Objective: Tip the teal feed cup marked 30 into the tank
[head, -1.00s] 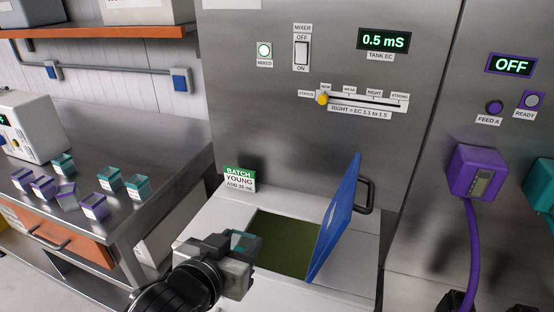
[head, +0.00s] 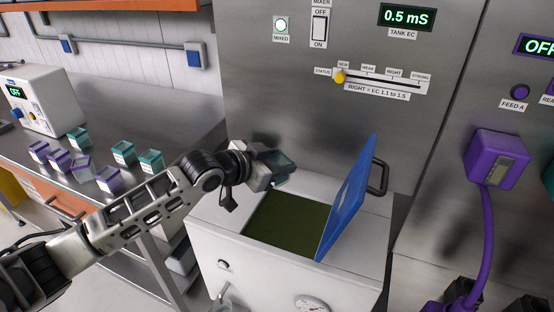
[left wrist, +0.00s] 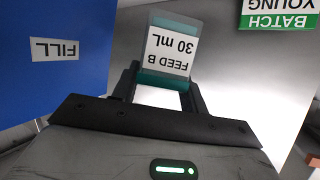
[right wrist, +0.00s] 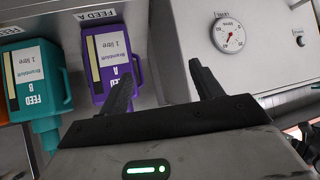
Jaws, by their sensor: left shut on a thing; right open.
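My left gripper (head: 262,168) is shut on the teal feed cup (head: 281,166), above the back left edge of the tank opening. The left wrist view shows the cup (left wrist: 167,50) between the fingers, labelled FEED B 30 mL, its print upside down like the signs around it. I cannot tell its exact tilt or contents. The tank (head: 290,268) has a white body and a square opening with dark green inside. Its blue lid (head: 345,205) stands open on the right. My right gripper (right wrist: 163,85) is open and empty in the right wrist view.
Several purple and teal cups, such as a teal cup (head: 151,160), stand on the steel bench (head: 185,125) at left. A purple feed bottle (head: 497,158) hangs at right. The tank EC display (head: 406,17) reads 0.5 mS. A black handle (head: 379,177) is behind the lid.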

